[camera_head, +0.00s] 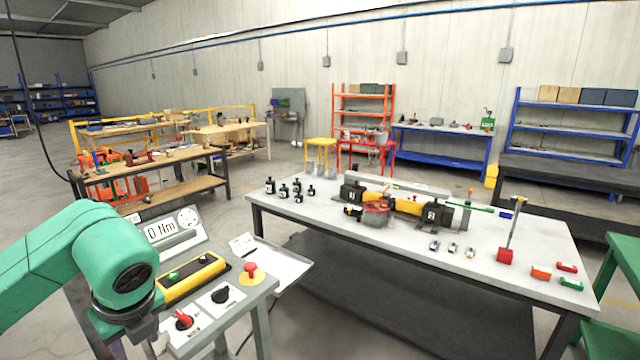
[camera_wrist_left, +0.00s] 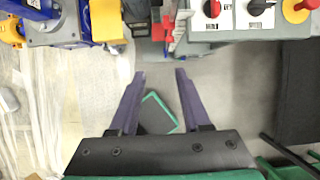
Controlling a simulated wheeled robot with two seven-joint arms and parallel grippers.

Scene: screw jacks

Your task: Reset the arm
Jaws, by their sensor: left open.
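My green left arm (camera_head: 105,262) comes in from the left in the head view and bends down beside a grey control console. Its gripper is mostly cut off by the bottom edge there. In the left wrist view the left gripper (camera_wrist_left: 160,73) shows two purple fingers, apart with nothing between their tips. They point toward the front of the console, below its red knob (camera_wrist_left: 212,9) and black knob (camera_wrist_left: 257,7), and look clear of it. My right arm and gripper are not in view.
A grey worktable (camera_head: 400,253) at the right carries a yellow and black device and several small parts. Floor shows between console and table.

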